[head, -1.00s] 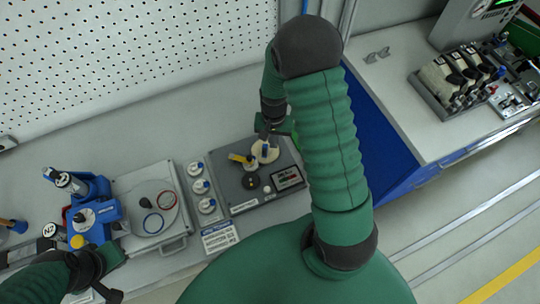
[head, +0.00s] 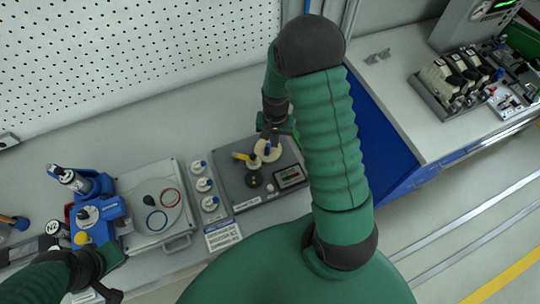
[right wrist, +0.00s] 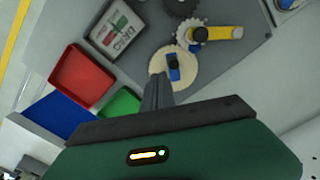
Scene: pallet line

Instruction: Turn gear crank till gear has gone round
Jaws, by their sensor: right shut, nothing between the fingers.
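The grey gear board (head: 236,188) lies on the bench in the middle of the head view. It bears a large cream gear wheel (head: 275,153) with a blue-marked peg, a smaller gear with a yellow crank arm (head: 240,156), and a dark gear (head: 254,180). The right wrist view shows the cream wheel (right wrist: 187,81) and the yellow crank (right wrist: 225,33), which has a blue part at its pivot. My right gripper (right wrist: 157,85) is shut and empty, its tips over the cream wheel's edge; contact cannot be told. My left gripper (head: 103,288) is at the lower left, jaws unclear.
Red (right wrist: 65,82) and green (right wrist: 118,105) bins show in the right wrist view.

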